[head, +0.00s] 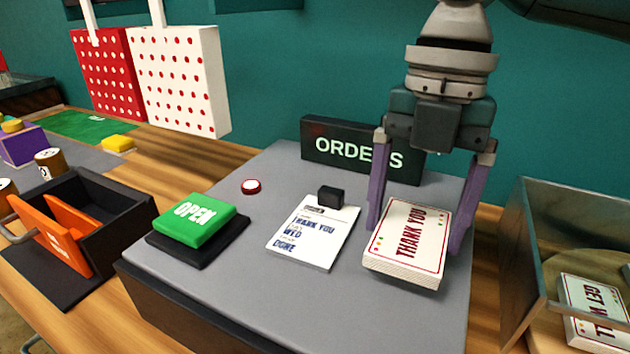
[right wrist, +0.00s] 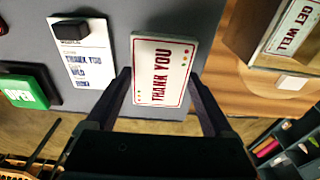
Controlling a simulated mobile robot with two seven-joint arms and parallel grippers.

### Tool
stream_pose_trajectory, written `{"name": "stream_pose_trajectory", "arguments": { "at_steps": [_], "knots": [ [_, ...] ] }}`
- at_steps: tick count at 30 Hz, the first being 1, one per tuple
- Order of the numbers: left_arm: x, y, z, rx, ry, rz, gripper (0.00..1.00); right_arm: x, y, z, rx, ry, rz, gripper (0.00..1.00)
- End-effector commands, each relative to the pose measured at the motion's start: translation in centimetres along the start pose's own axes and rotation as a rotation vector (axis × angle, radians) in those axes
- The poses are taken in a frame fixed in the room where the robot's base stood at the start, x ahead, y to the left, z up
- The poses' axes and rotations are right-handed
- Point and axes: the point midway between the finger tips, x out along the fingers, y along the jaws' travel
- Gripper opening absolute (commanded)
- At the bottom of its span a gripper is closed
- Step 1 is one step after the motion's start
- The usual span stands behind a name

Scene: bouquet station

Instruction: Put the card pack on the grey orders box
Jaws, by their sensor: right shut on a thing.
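The card pack (head: 408,240) is a white stack with a red border and "THANK YOU" on top. My right gripper (head: 415,225) points down with its purple fingers on either side of the pack, shut on it. The pack is over the right part of the grey orders box (head: 300,305); I cannot tell whether it touches the top. In the right wrist view the pack (right wrist: 163,75) sits between the fingertips (right wrist: 165,85), with the box's grey top (right wrist: 115,20) beside it. My left gripper is not in view.
On the box are a printed order slip (head: 313,240) with a small black block (head: 330,197), a green OPEN block (head: 195,218), a red button (head: 251,186) and the ORDERS sign (head: 345,150). A glass-sided case with a GET WELL pack (head: 597,308) stands right. A black crate (head: 105,205) stands left.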

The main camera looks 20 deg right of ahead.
Motion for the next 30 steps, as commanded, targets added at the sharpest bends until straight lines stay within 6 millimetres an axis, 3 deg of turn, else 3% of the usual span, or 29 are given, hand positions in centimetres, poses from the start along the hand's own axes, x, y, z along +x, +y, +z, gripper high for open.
{"name": "stream_pose_trajectory", "arguments": {
  "at_steps": [5,16,17,20,30],
  "knots": [
    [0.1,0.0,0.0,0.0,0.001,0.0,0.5,2.2,0.0,0.2,0.0,0.001,-0.001,0.28],
    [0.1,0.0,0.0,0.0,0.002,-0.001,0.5,2.6,0.0,0.3,0.0,0.001,-0.001,0.28],
    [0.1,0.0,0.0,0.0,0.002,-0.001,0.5,2.5,0.0,0.3,0.0,0.001,-0.001,0.9],
    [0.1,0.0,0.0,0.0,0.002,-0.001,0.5,2.5,0.0,0.3,0.0,0.001,-0.001,1.0],
    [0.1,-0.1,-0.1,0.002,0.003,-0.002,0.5,1.7,0.1,0.3,0.0,-0.001,0.003,1.0]
  ]
}}
